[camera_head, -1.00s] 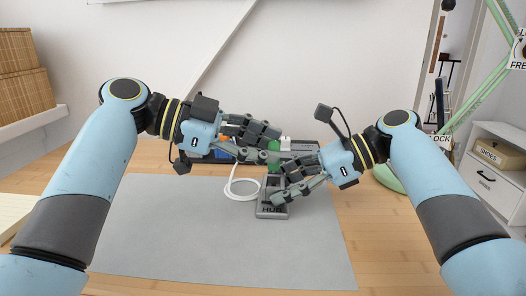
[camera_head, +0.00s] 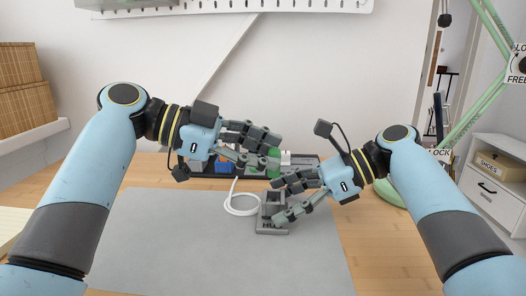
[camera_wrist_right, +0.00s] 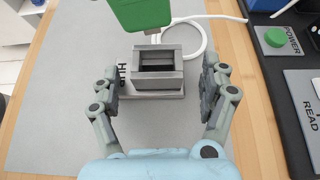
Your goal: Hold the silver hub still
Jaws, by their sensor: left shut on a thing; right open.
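The silver hub (camera_head: 272,200) is a small grey block with a slot on a flat base with raised lettering. It sits on the grey mat. In the right wrist view, the hub (camera_wrist_right: 158,82) shows its open slot between my right gripper's fingers. My right gripper (camera_wrist_right: 160,78) is open around the hub, with a gap on both sides; it also shows in the head view (camera_head: 276,200). My left gripper (camera_head: 272,150) is shut on a green stick (camera_wrist_right: 142,14) with a metal plug at its lower end, behind and above the hub. My fingers partly hide the stick in the head view.
A white cable (camera_head: 236,208) loops on the mat (camera_head: 170,240) left of the hub. A dark panel (camera_wrist_right: 290,80) with a green power button (camera_wrist_right: 274,37) lies beyond the mat. The front of the mat is clear.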

